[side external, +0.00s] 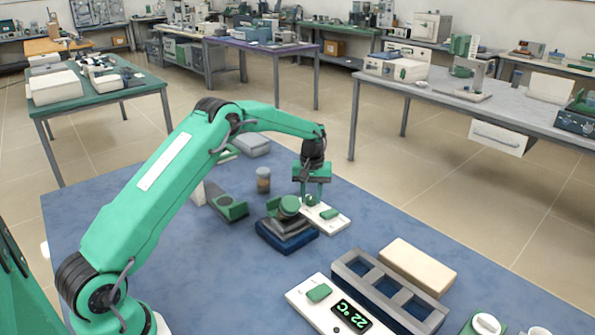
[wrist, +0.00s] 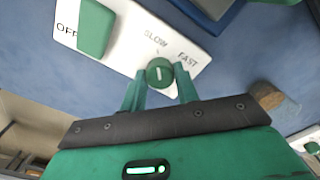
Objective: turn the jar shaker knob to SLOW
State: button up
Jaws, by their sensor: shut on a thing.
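The round green knob (wrist: 159,72) sits on a white panel (wrist: 135,50) with a white line on its top. In the wrist view the line stands nearly upright and points roughly toward a small tick under the word SLOW. FAST is to the right and OFF to the left, partly covered by a green block (wrist: 96,27). My gripper (side external: 313,193) reaches straight down onto the panel, which also shows in the side view (side external: 318,217). Its fingers are shut on the knob, one on each side. The knob is largely hidden by the fingers in the side view.
Blue tabletop lies clear between.

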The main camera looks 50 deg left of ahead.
aim_at(311, 197)
jog(key=shift+r, duration=0.1)
jog(key=o, duration=1)
jog(key=shift+c, duration=0.2)
notch_tip(311, 197, up, 8)
jog(key=shift+f, duration=0.25)
jog(key=shift+r, duration=0.15)
jog(key=shift+r, duration=0.1)
